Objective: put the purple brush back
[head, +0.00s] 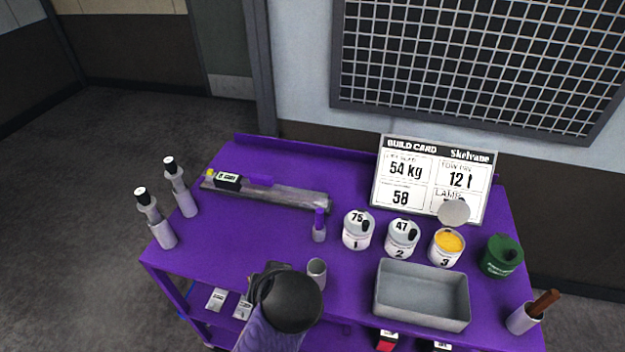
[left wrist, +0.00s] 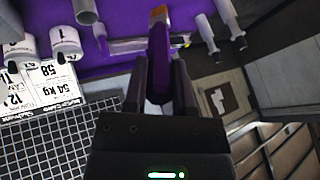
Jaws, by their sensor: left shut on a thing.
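My left gripper (left wrist: 160,78) is shut on the purple brush (left wrist: 160,52) in the left wrist view; the brush's orange-brown tip points away from the jaws. In the head view my left gripper (head: 270,268) is over the front of the purple table, just left of an empty grey cup (head: 317,274). The brush is hidden by my arm there. The cup also shows in the left wrist view (left wrist: 85,12). A white cup (head: 523,319) with a brown handle in it stands at the far right. My right gripper is in neither view.
A small grey cylinder with a purple top (head: 319,226) stands behind the cup. Numbered tins (head: 357,230), a grey tray (head: 422,295) and a green tin (head: 501,256) are to the right. A grey bar (head: 290,197) and two bottles (head: 163,234) are to the left.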

